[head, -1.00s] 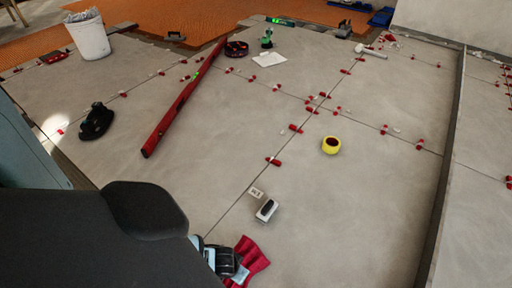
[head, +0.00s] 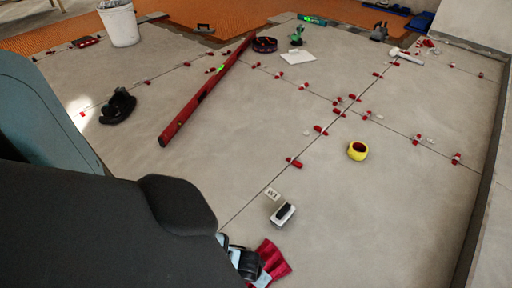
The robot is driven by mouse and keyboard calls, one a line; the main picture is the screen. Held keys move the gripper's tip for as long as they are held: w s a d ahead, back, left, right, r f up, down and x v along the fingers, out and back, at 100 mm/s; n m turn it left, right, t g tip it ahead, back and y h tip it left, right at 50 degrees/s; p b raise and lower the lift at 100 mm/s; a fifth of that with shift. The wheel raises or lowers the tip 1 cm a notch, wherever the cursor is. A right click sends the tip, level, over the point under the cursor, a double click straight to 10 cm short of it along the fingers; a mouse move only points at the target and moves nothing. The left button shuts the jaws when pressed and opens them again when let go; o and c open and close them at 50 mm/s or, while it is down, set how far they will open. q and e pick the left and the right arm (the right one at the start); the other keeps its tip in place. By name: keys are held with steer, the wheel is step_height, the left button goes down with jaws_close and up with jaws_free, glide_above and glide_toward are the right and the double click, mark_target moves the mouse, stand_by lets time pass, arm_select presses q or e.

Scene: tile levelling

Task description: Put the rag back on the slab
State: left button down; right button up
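The rag (head: 273,257) is a crumpled dark red cloth at the bottom of the head view, over the grey slab (head: 330,220). My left gripper (head: 258,274), black with pale blue parts, is at the rag's left side, and its tip overlaps the rag. My own dark arm hides much of this gripper, so I cannot see whether its fingers are closed on the cloth. I cannot tell whether the rag rests on the slab or is slightly above it. My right gripper is not in view.
A small white-and-black device (head: 283,214) and a marked tag (head: 272,194) lie just beyond the rag. A yellow tape roll (head: 357,151), red clips (head: 294,163) and a long red level (head: 205,92) lie farther off. A white bucket (head: 119,26) stands far left.

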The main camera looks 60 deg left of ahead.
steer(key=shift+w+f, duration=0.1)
arm_select(q)
steer(key=shift+f, duration=0.2)
steer(key=c, duration=1.1)
jaws_free()
steer(key=shift+r, duration=0.1)
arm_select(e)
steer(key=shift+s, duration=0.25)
arm_select(q)
steer(key=shift+r, duration=0.3)
steer(key=p+v, duration=0.7)
steer(key=v, duration=0.4)
steer(key=shift+r, duration=0.3)
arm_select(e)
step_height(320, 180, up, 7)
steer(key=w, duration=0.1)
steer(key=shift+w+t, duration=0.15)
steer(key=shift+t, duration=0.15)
